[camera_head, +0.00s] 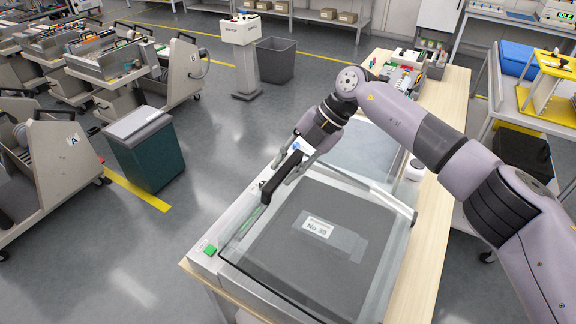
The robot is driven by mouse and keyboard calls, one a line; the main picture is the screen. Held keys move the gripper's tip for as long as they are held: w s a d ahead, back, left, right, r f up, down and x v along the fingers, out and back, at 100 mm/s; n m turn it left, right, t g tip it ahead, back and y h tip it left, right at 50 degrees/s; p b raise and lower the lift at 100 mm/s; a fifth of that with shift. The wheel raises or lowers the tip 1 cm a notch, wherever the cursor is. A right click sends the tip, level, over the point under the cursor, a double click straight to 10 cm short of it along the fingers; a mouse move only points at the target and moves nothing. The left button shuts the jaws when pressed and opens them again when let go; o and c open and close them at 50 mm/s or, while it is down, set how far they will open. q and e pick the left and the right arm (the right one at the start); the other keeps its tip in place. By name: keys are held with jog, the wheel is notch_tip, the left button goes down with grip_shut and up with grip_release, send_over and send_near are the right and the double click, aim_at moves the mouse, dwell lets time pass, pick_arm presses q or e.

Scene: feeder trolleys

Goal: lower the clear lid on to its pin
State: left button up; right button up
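The clear lid (374,243) is a see-through pane with a thin frame, over a dark grey panel with a white label reading "No 33" (317,228). A black bar handle (281,178) stands at its upper left edge. My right gripper (281,177) reaches down from the upper right. Its fingers lie on either side of the black handle; whether they press on it I cannot tell. The pin cannot be made out. The lid's exact height over the panel is unclear. My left gripper is not in view.
The unit stands on a wooden bench (428,225), with a green button (209,249) at its front left corner. A small white bottle (415,170) is close to my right arm. Parts bins (403,76) fill the bench's far end.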

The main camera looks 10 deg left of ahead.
jog(key=shift+o, duration=1.1)
jog(key=shift+s+f, duration=0.1)
jog(key=shift+d, duration=0.15)
jog(key=v, duration=1.2)
jog(key=shift+f, duration=0.1)
